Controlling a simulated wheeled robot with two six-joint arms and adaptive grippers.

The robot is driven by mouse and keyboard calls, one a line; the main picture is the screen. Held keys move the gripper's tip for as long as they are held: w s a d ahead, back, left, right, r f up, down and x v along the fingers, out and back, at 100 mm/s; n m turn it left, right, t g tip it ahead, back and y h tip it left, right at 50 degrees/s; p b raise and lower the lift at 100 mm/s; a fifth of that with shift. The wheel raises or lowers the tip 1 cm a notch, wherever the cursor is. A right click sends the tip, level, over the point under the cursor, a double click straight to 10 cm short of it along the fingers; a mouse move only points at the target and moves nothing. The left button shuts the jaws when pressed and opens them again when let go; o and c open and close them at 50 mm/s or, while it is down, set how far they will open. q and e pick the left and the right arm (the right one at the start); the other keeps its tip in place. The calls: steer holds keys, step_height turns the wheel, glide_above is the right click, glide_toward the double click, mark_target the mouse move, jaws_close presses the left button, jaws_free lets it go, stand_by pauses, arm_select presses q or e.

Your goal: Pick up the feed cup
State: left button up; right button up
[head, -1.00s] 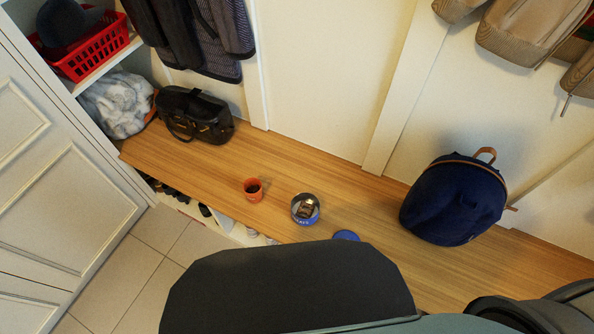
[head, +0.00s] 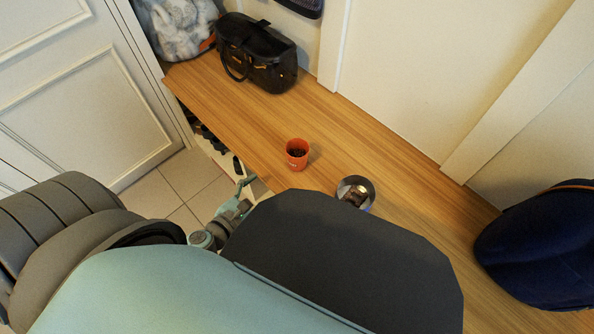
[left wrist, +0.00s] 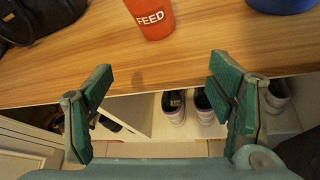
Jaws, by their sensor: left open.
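The feed cup (head: 297,155) is a small orange-red cup standing upright on the wooden bench (head: 380,145). In the left wrist view the cup (left wrist: 152,20) shows the word FEED and is cut off by the top edge. My left gripper (left wrist: 160,72) is open and empty, its two green fingers apart. The cup stands beyond the fingertips, roughly centred between them, not touching. In the head view the left gripper (head: 243,188) is at the bench's front edge, partly hidden by my dark body part. My right gripper is not in view.
A round blue tin (head: 356,192) with something inside stands right of the cup. A black handbag (head: 258,55) sits at the far left and a navy backpack (head: 540,245) at the right. Shoes (left wrist: 174,106) stand in cubbies under the bench.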

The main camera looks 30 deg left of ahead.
arm_select(q)
steer(key=w+n, duration=0.1)
steer(key=w+r+n+t, duration=0.1)
steer(key=w, duration=0.1)
steer(key=w+d+r+n+p, duration=0.1)
steer(key=shift+w+n, duration=0.3)
steer(key=shift+n, duration=0.1)
glide_toward(302, 153)
steer(key=shift+x, duration=0.75)
steer(key=b+x, duration=0.1)
steer(key=x, duration=0.5)
steer(key=shift+s, duration=0.15)
steer(key=c, duration=1.3)
steer(key=shift+c, duration=0.2)
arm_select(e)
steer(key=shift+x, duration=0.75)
arm_select(q)
steer(key=shift+r, duration=0.1)
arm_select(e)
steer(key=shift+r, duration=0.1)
